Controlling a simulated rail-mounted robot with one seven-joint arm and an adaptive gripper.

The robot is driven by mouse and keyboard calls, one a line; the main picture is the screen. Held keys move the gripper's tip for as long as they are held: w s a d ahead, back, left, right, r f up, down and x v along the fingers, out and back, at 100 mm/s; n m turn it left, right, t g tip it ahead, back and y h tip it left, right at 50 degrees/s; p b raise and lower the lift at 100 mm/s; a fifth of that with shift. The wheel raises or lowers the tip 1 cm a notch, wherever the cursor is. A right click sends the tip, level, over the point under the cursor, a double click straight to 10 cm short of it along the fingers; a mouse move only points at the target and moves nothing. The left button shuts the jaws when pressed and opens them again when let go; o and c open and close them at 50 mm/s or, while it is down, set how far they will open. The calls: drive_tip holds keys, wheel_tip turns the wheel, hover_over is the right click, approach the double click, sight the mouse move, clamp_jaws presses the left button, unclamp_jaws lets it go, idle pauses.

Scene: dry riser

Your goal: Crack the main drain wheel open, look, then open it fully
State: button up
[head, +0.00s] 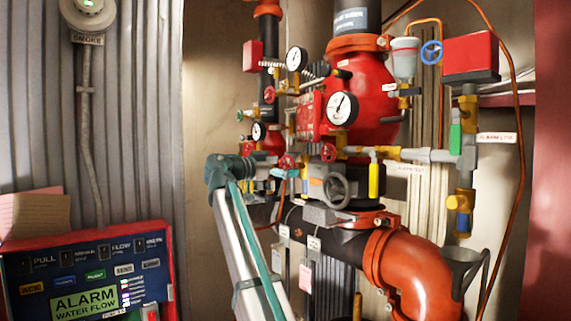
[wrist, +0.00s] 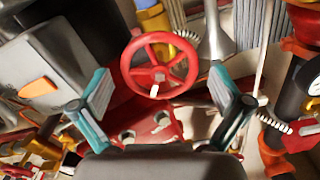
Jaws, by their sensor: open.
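In the wrist view a red spoked wheel (wrist: 132,62) with a pale centre nut faces me. My gripper (wrist: 160,84) is open, with one teal finger to the left and one to the right of the wheel's lower part. Neither finger appears to touch the rim. In the head view my arm reaches up to the valve cluster, where small red wheels show at the centre (head: 328,152) and nearer my arm (head: 287,162). I cannot tell which one is the main drain wheel. My gripper is hard to make out there among the fittings.
A grey handwheel (head: 337,190) and a yellow lever (head: 374,180) sit right of my arm. Pressure gauges (head: 342,108) hang above. A large orange elbow pipe (head: 410,270) is below right. The alarm panel (head: 88,275) at lower left reads "ALARM WATER FLOW".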

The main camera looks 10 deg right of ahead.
drive_tip(key=shift+w+d, duration=0.15)
drive_tip(key=shift+d, duration=0.15)
drive_tip(key=c, duration=1.1)
